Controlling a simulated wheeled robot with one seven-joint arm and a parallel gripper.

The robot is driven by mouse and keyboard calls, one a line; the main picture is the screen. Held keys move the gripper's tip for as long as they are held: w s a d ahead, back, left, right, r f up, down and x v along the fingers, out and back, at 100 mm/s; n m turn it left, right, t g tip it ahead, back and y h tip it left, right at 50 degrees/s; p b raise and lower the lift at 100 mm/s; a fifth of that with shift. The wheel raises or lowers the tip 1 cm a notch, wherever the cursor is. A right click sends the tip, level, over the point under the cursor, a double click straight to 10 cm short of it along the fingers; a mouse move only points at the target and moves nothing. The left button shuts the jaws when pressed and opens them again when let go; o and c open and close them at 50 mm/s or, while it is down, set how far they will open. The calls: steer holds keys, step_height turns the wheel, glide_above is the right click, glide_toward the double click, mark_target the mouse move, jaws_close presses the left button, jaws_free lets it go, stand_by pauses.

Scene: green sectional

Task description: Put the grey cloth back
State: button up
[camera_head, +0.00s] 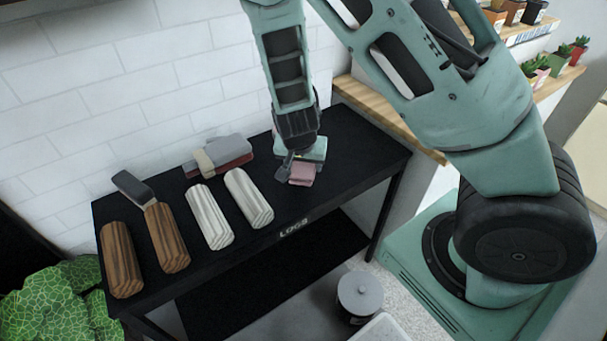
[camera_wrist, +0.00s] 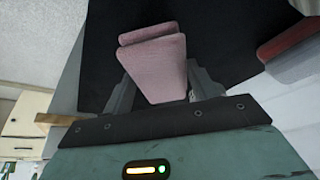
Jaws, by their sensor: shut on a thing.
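My gripper (camera_head: 291,168) is low over the right part of the black table. It is shut on a folded pink cloth (camera_head: 302,175); in the wrist view the pink cloth (camera_wrist: 160,68) sits between the two fingers. Whether it touches the tabletop is unclear. A folded light grey cloth (camera_head: 229,143) lies in a stack at the back by the wall. I cannot tell which of the two is the task's grey cloth.
The black table (camera_head: 345,165) carries two brown logs (camera_head: 121,260) and two whitish logs (camera_head: 209,217). The stack also has a red cloth (camera_head: 235,164) and a beige one (camera_head: 203,162). A grey lidded pot (camera_head: 360,293) stands below in front. The table's right end is clear.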

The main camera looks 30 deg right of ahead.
steer(key=shift+f+b, duration=0.3)
steer(key=shift+f, duration=1.4)
steer(key=shift+f, duration=0.15)
steer(key=o, duration=1.1)
